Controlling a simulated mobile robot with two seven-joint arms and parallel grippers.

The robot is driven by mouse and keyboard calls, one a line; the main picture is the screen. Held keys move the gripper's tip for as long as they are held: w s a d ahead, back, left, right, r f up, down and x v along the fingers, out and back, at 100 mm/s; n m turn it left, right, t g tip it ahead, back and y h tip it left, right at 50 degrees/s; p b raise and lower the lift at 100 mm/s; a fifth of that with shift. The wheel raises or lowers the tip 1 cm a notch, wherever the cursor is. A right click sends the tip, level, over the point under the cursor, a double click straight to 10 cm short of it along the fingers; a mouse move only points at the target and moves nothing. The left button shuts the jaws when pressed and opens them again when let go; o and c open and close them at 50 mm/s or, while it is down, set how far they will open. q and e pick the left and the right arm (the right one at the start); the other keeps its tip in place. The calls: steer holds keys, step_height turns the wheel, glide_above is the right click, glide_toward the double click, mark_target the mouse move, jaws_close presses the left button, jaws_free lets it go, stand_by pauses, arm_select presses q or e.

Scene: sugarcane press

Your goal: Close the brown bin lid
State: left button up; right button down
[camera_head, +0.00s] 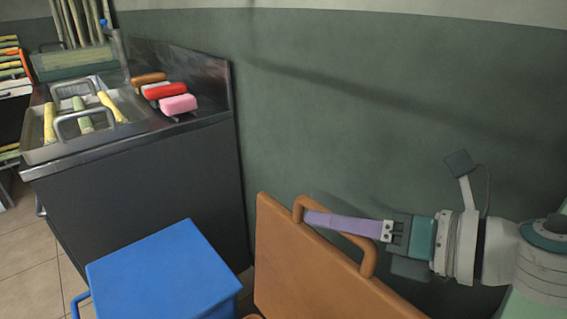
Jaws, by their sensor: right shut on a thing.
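The brown bin lid (283,245) stands open and tilted up near the green wall at the lower middle. A loop-shaped brown handle (368,262) sticks out from its face. My right gripper (314,218) comes in from the right with its purple fingers across the lid. Its fingertips are at the left part of the handle and it is shut on the handle. The brown bin's body is mostly cut off by the bottom edge. My left gripper is not in view.
A blue bin (165,268) with its lid down stands left of the brown lid. Behind it is a dark counter (150,180) with a metal tray (40,153) of cane pieces and several coloured brushes or blocks. The green wall (380,120) is close behind the lid.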

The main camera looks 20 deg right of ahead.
steer(key=s+a+f+n+h+p, duration=0.1)
steer(key=s+a+n, duration=0.1)
steer(key=a, duration=0.6)
steer(key=s+a+f+n+h+p, duration=0.1)
steer(key=s+a, duration=0.3)
steer(key=a, duration=0.4)
steer(key=shift+s+a+f+n+t+h+p, duration=0.2)
steer(key=shift+s+f+n+t+h+p, duration=0.2)
steer(key=shift+n+p, duration=0.2)
steer(key=shift+f, duration=0.1)
steer(key=c, duration=0.8)
jaws_free()
steer(key=shift+d, duration=0.1)
steer(key=p+v, duration=0.1)
steer(key=v, duration=0.8)
steer(key=shift+s+d+r, duration=0.15)
steer(key=shift+s+r, duration=0.1)
steer(key=shift+s, duration=0.05)
